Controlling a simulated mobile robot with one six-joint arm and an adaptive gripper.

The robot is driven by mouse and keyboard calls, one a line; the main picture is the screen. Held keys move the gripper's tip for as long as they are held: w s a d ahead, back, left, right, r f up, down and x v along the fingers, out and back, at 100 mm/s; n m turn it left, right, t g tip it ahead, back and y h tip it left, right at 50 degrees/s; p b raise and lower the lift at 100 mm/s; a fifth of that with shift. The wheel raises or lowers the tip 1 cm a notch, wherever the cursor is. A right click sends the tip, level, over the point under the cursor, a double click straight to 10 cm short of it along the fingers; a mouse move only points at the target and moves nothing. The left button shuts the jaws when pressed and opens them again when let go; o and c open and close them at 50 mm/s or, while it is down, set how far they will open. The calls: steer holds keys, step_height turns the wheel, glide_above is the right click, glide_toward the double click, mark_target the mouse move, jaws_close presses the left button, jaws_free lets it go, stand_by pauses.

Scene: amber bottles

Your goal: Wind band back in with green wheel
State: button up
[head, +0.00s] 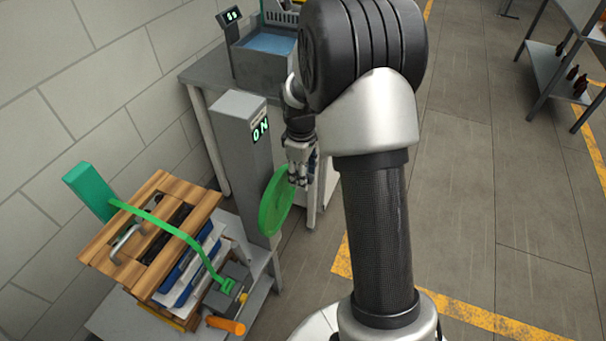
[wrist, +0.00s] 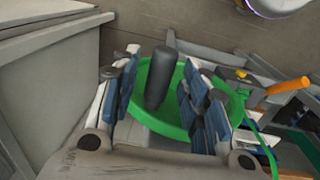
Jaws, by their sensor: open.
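The green wheel (head: 275,203) stands on the side of a grey post (head: 240,150) in the head view. In the wrist view the green wheel (wrist: 190,122) lies ahead of my gripper, with a dark grey handle (wrist: 160,78) sticking out of it. My gripper (head: 300,176) is at the wheel, open. In the wrist view its fingers (wrist: 160,100) are on either side of the handle, with gaps visible. The green band (head: 170,228) runs over a wooden crate from a green block (head: 88,190) to a green buckle (head: 228,286). The band (wrist: 262,145) also shows at the right.
A wooden crate (head: 180,192) lies on stacked blue and white items on a low grey table (head: 125,320). An orange handle (head: 226,325) sticks out beside the buckle. A grey bench (head: 200,72) with a blue tray (head: 270,42) stands behind.

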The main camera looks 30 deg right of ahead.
steer(key=shift+c, duration=0.3)
jaws_close()
stand_by(0.3)
